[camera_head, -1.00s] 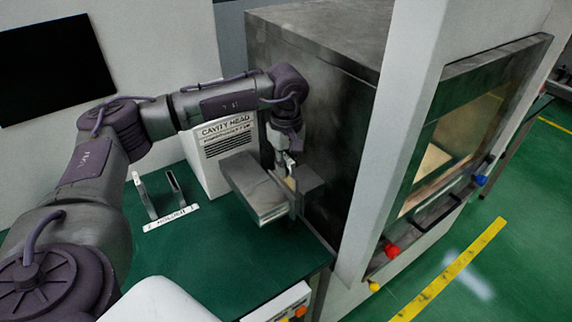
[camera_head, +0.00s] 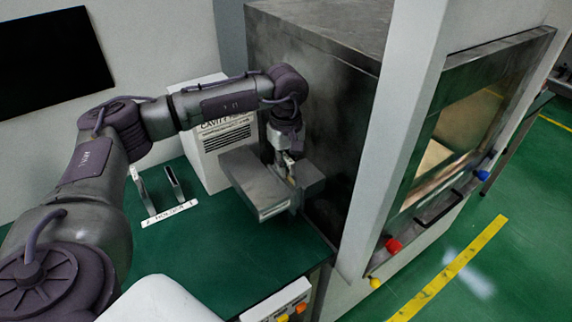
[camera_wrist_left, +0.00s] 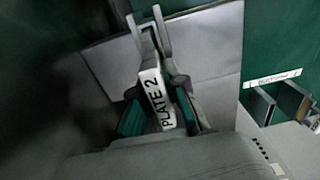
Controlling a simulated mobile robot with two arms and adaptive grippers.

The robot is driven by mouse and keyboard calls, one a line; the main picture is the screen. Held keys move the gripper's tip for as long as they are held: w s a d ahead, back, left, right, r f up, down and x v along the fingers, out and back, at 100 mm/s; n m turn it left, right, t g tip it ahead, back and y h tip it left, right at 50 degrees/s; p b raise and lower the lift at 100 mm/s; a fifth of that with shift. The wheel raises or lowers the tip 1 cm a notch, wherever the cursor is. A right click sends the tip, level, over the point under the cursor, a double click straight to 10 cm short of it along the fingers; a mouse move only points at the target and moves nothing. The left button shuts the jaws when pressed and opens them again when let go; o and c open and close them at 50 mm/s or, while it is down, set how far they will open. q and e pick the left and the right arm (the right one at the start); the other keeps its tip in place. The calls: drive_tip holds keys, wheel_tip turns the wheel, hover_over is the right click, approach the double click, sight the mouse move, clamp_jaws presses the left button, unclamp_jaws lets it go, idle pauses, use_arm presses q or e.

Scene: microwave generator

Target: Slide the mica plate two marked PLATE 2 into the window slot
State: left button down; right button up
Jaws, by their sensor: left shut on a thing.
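My left gripper (camera_head: 290,172) is over the grey metal block (camera_head: 255,188) beside the dark cabinet. In the left wrist view its fingers (camera_wrist_left: 160,112) are shut on the mica plate two (camera_wrist_left: 153,98), whose white label reads PLATE 2. Two thin grey prongs (camera_wrist_left: 160,28) stand at the far end of the label. Grey metal surfaces (camera_wrist_left: 107,68) lie on both sides of the plate. The window slot itself is hidden behind the plate and fingers, so I cannot tell how deep the plate sits. My right gripper is not in view.
A holder label (camera_head: 169,214) and two upright holder pieces (camera_head: 174,183) are on the green table at left. A white CAVITY HEAD box (camera_head: 215,150) stands behind the block. The dark metal cabinet (camera_head: 325,110) is close on the right.

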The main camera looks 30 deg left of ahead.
use_arm(q)
drive_tip(key=c, duration=1.1)
unclamp_jaws()
drive_tip(key=shift+c, duration=0.2)
wheel_tip(320, 180, up, 12)
drive_tip(key=shift+f, duration=0.1)
